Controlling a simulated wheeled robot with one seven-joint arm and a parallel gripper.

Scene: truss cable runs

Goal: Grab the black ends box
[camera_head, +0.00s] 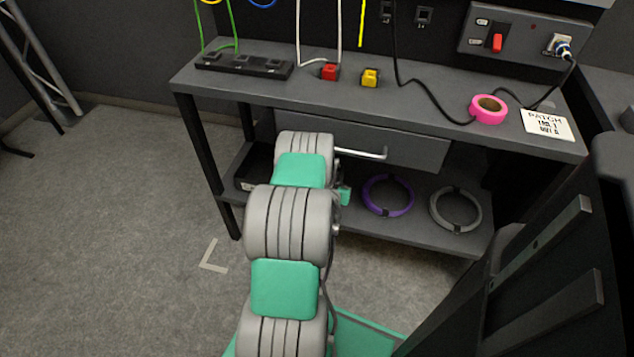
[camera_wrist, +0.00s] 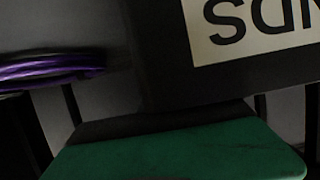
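The black ends box (camera_wrist: 165,60) fills the upper middle and right of the wrist view, very close. Its white label (camera_wrist: 203,45) shows part of the word ENDS upside down. In the head view the box (camera_head: 258,163) sits at the left end of the lower shelf, partly behind my arm. My gripper (camera_wrist: 165,103) shows its green body below the box in the wrist view, with thin dark fingers set wide apart at left and right. It looks open. Whether a finger touches the box cannot be told. In the head view my arm hides the gripper's fingers.
The lower shelf (camera_head: 400,237) also holds a purple cable coil (camera_head: 372,206) and a grey coil (camera_head: 433,213), to the box's right. A drawer with a bar handle (camera_head: 362,153) hangs above. A table leg (camera_head: 203,160) stands left of the box.

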